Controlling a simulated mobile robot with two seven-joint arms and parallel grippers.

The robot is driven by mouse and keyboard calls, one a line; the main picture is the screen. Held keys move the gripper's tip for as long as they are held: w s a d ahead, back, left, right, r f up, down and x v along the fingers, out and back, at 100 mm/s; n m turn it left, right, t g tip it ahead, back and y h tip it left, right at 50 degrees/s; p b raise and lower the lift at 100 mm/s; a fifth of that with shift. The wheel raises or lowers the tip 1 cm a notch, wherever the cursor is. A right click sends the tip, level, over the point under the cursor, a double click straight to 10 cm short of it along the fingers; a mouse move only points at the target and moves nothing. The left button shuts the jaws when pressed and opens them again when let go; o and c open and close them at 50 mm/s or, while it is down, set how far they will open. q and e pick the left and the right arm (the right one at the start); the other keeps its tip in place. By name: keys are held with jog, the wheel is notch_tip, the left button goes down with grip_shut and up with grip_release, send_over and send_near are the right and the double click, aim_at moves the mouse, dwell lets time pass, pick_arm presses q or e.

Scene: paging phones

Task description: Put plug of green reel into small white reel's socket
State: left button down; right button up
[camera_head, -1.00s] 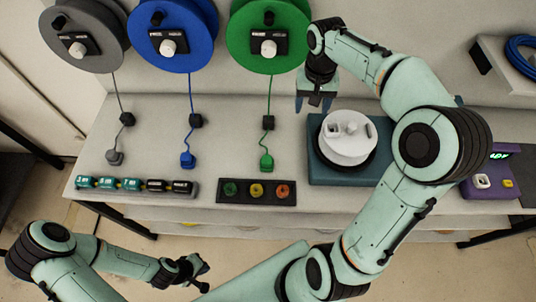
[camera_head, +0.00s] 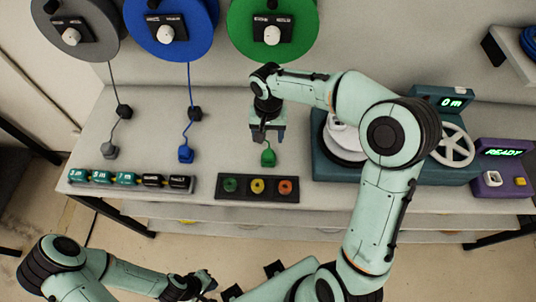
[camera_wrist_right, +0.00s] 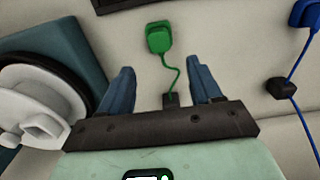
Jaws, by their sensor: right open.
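The green reel (camera_head: 272,28) hangs on the back wall, and its cord drops behind my right gripper. Its green plug (camera_head: 268,157) rests on the counter just in front of the right gripper (camera_head: 267,138). In the right wrist view the plug (camera_wrist_right: 159,38) lies beyond and between the open, empty fingers (camera_wrist_right: 162,84), with its cord and a black block near the palm. The small white reel (camera_head: 342,136) sits on a teal base, partly hidden by my right arm; its socket (camera_wrist_right: 42,128) shows in the wrist view. My left gripper (camera_head: 208,284) is at the bottom, fingers unclear.
Grey (camera_head: 75,30) and blue (camera_head: 172,28) reels hang left, their plugs on the counter. A black tray (camera_head: 257,197) with three coloured buttons lies at the front edge. A purple box (camera_head: 502,178) reading READY stands right.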

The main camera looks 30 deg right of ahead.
aim_at(268, 154)
pick_arm(q)
jog(key=s+f+b, duration=0.3)
jog(key=f+b, duration=0.2)
jog(key=f, duration=0.2)
jog(key=shift+s+g, duration=0.3)
jog(key=shift+s, duration=0.1)
pick_arm(e)
notch_tip(268, 154, down, 10)
jog(key=shift+s, duration=0.1)
jog(key=c, duration=0.9)
jog(key=shift+r, duration=0.15)
